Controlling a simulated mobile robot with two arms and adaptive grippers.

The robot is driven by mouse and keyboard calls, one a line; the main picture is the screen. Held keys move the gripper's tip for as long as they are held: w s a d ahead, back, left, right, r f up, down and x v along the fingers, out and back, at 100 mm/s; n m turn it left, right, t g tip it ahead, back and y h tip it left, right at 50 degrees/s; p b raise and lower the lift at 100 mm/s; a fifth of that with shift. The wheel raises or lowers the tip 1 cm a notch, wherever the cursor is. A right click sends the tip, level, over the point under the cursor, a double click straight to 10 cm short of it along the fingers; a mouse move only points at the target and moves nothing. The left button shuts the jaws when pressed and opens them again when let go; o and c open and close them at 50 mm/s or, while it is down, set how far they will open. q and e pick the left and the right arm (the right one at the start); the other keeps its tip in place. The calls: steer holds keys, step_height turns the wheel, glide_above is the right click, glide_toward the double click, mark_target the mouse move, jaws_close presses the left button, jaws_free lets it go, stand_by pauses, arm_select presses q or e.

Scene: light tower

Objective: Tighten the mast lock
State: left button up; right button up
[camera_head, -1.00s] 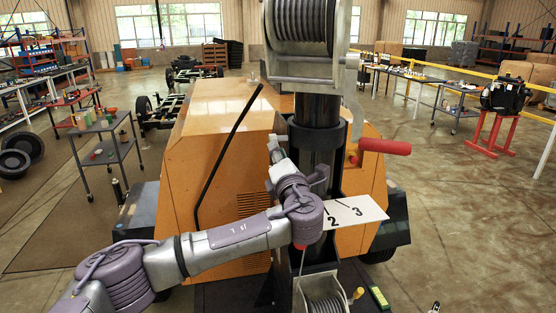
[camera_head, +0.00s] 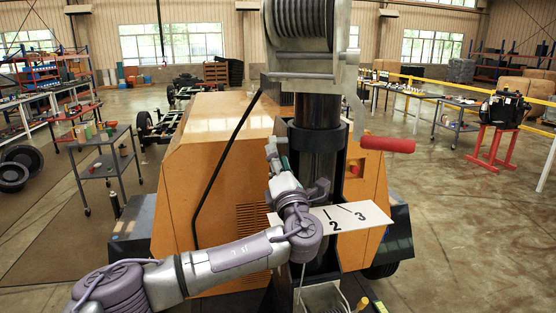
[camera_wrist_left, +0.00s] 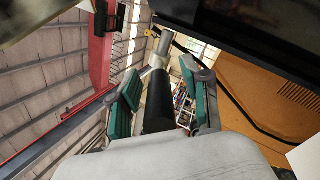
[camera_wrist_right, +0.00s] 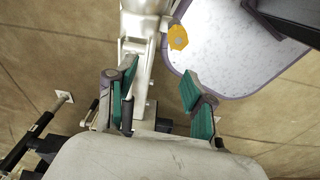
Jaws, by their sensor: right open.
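The black mast (camera_head: 316,160) stands upright in front of the orange housing, with a black collar around it. A white plate (camera_head: 372,217) marked 2 and 3 with tick lines sits at the mast below the collar. My left gripper (camera_head: 272,152) is just left of the mast. In the left wrist view my left gripper (camera_wrist_left: 163,105) has its teal pads apart on either side of a black bar with a silver end (camera_wrist_left: 160,98); I cannot tell whether this is the lock's handle. My right gripper (camera_wrist_right: 162,98) is open, with a thin black handle (camera_wrist_right: 127,112) by its left finger.
A winch drum (camera_head: 302,25) is on the mast above the collar, with a red-handled crank (camera_head: 387,145) sticking out right. Another drum (camera_head: 322,296) is low in front. A grey cart (camera_head: 105,165) stands left.

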arm_select(q)
steer(key=shift+s+f, duration=0.1)
steer(key=shift+s, duration=0.1)
steer(key=v, duration=0.4)
steer(key=shift+s+d+f, duration=0.15)
steer(key=shift+s+d, duration=0.05)
steer(key=s+d, duration=0.3)
steer(key=s, duration=0.8)
steer(key=shift+s+d, duration=0.3)
